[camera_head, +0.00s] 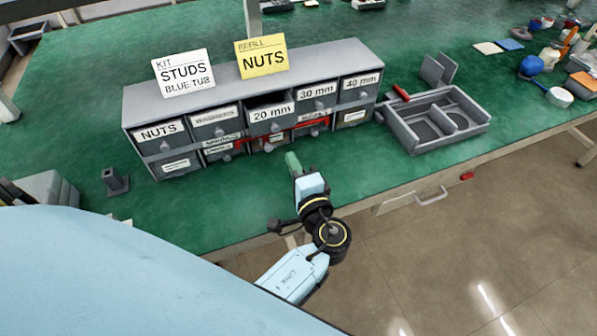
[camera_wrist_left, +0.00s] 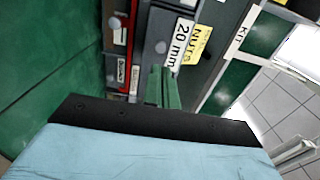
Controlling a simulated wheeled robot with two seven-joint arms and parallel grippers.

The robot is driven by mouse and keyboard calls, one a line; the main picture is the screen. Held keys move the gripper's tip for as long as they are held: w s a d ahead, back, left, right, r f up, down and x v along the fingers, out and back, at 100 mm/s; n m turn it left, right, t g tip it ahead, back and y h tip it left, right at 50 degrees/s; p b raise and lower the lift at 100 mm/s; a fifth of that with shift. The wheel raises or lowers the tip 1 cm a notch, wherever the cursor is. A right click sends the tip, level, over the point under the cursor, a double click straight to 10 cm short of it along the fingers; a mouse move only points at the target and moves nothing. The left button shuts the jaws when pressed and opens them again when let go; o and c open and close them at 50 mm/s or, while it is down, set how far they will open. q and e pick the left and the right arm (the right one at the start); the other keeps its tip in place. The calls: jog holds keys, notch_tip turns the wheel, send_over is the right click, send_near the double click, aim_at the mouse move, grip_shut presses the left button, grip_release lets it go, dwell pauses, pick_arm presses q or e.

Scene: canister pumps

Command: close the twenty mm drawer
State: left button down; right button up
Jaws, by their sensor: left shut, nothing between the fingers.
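The 20 mm drawer (camera_head: 270,118) is in the upper row of the grey cabinet (camera_head: 318,65), in the middle column. It stands partly pulled out, with a dark opening showing behind its labelled front. My left gripper (camera_head: 292,161) is shut and empty, its green fingers pointing toward the cabinet just in front of and below this drawer. In the left wrist view, the shut fingers (camera_wrist_left: 163,88) are close to the grey front with the 20 mm label (camera_wrist_left: 181,42); whether they touch it I cannot tell. My right gripper is not in view.
Signs for studs (camera_head: 183,71) and nuts (camera_head: 262,57) stand on top of the cabinet. A grey divided tray (camera_head: 436,119) lies to the right. Green table in front is mostly clear.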

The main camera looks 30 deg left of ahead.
aim_at(277, 130)
pick_arm(q)
jog(key=x, duration=0.8)
jog(key=shift+a+p, duration=0.1)
jog(key=shift+p, duration=0.3)
jog(key=b+x, duration=0.1)
jog(key=x, duration=0.3)
jog(key=shift+a+b, duration=0.1)
jog(key=shift+b, duration=0.25)
jog(key=shift+r, duration=0.15)
jog(key=shift+s+d, duration=0.25)
jog(key=shift+d, duration=0.2)
jog(key=v, duration=1.3)
jog(key=shift+d+b, duration=0.15)
jog(key=shift+b, duration=0.25)
